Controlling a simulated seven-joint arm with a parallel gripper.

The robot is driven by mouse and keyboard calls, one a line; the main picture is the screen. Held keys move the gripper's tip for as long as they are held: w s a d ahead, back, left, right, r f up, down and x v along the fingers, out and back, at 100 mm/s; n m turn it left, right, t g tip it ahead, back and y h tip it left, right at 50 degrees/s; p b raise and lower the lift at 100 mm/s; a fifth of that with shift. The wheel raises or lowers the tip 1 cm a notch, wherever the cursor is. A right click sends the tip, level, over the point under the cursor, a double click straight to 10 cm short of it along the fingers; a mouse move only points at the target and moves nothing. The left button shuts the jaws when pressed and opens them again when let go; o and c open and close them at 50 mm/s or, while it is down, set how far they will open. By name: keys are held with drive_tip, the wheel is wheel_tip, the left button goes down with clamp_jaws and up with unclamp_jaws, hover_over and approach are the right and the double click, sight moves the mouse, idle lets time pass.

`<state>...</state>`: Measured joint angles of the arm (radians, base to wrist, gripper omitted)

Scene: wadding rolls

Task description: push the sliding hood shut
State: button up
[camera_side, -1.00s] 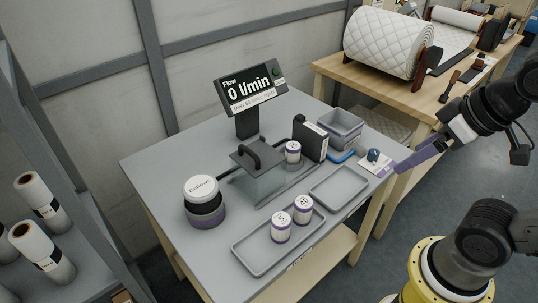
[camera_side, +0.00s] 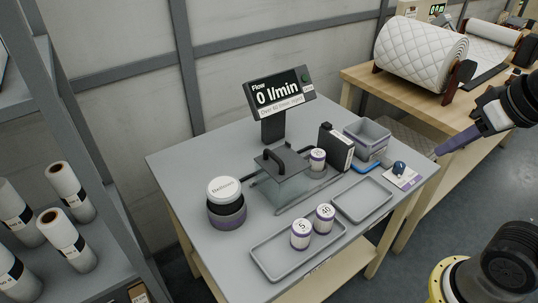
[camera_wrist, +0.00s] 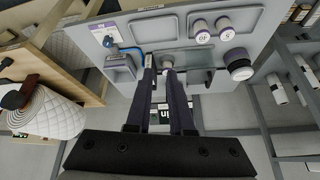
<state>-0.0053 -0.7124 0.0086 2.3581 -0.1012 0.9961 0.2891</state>
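The sliding hood (camera_side: 284,164) has a dark top with an arched black handle and clear sides. It stands on a railed base in the middle of the grey table. A small white jar with a purple band (camera_side: 317,160) stands at its right end; whether the hood partly covers it I cannot tell. The jar's top also shows in the wrist view (camera_wrist: 167,59).
A display reading 0 l/min (camera_side: 279,92) stands behind the hood. A black box (camera_side: 336,147) and grey bin (camera_side: 368,134) stand to the right. A white-lidded tub (camera_side: 226,203) is left. Two jars stand in the front tray (camera_side: 272,258); a smaller tray (camera_side: 363,200) is empty.

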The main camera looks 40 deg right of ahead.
drive_tip(key=shift+m+g+h, duration=0.3)
drive_tip(key=shift+m+h, duration=0.1)
drive_tip(key=shift+m, duration=0.2)
drive_tip(key=w+r, duration=0.2)
drive_tip(key=w, duration=0.1)
drive_tip(key=w+r, duration=0.1)
drive_tip(key=r, duration=0.1)
drive_tip(key=shift+w+d, duration=0.3)
drive_tip(key=shift+w, duration=0.1)
clamp_jaws()
drive_tip(key=h, duration=0.3)
hover_over(282, 170)
drive_tip(key=a, duration=0.1)
wheel_tip(282, 170, down, 2)
drive_tip(key=f, duration=0.1)
drive_tip(key=a+f+n+g, duration=0.1)
drive_tip(key=a+f+n, duration=0.2)
drive_tip(key=a+f, duration=0.6)
drive_tip(key=w+d+f, duration=0.3)
drive_tip(key=d+f, duration=0.4)
drive_tip(key=shift+w+d+f, duration=0.15)
drive_tip(key=shift+d+f, duration=0.05)
drive_tip(key=shift+f, duration=0.2)
